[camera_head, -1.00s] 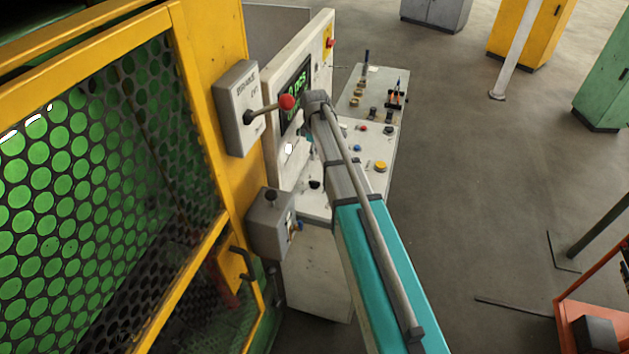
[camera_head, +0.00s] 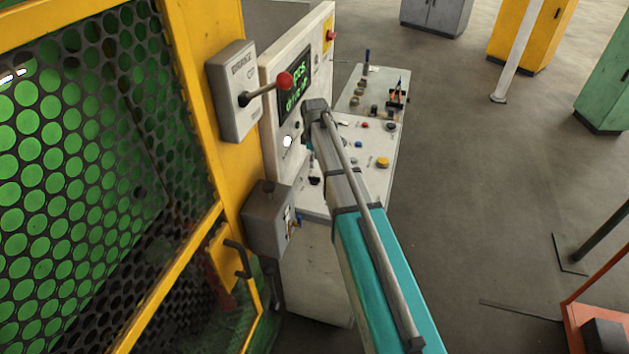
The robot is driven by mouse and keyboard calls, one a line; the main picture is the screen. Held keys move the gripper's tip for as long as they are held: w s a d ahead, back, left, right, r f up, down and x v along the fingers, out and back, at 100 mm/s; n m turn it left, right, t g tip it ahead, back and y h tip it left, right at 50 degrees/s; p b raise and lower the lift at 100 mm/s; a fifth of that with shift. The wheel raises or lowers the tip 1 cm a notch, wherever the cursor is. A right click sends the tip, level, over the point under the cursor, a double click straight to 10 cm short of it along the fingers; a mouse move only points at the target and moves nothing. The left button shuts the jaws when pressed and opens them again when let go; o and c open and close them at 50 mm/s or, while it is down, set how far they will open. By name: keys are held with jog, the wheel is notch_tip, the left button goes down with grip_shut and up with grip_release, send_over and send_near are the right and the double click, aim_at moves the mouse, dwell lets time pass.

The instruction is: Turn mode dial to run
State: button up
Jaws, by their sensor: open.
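A white control console stands in the middle, with an upright panel (camera_head: 326,62) and a sloping desk (camera_head: 372,135). The panel carries a dark screen (camera_head: 293,90) with green text. A small dark round control (camera_head: 297,125) sits below the screen, and a black knob (camera_head: 314,181) sits low on the desk's left side. I cannot tell which control is the mode dial, nor read any run mark. My teal and grey arm reaches up to the console, its wrist beside the panel's lower right. The wrist and arm hide my gripper and part of the desk.
A grey box (camera_head: 240,95) with a red-knobbed lever (camera_head: 284,80) juts from the yellow guard frame (camera_head: 190,60), left of the panel. A smaller grey box (camera_head: 268,218) is below it. A yellow button (camera_head: 382,162) is on the desk.

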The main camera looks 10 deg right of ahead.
aim_at(314, 177)
jog(key=shift+f+b, duration=3.5)
jog(key=shift+f, duration=0.3)
grip_shut()
